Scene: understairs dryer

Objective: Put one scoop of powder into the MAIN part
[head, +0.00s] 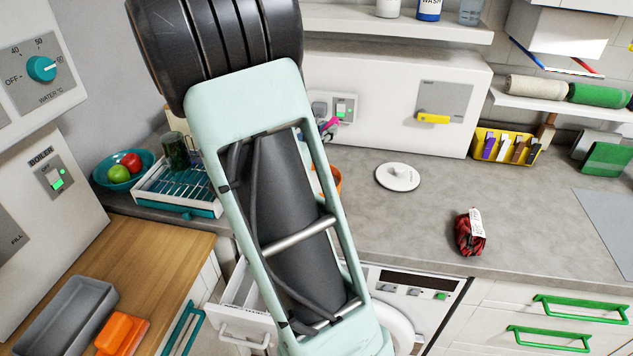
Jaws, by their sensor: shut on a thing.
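A pulled-out white drawer (243,335) with compartments shows low at centre left, below the counter. Small dark lettering runs along its edge, too small to read, so I cannot tell which part is MAIN. My arm covers its right side. The rim of an orange container (336,180) shows on the counter behind my arm. I cannot see any powder. A round white lid (398,178) with a knob and small print lies flat to its right. A small pink thing (329,128) shows beside my arm; I cannot tell what it is. My gripper and any scoop are hidden behind my arm.
A dark red, white-labelled packet (470,232) stands on the counter at right. A dish rack (178,187) and a teal fruit bowl (125,170) are at left. A grey tray (68,315) and an orange block (122,334) sit on wood. The counter right of the lid is mostly clear.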

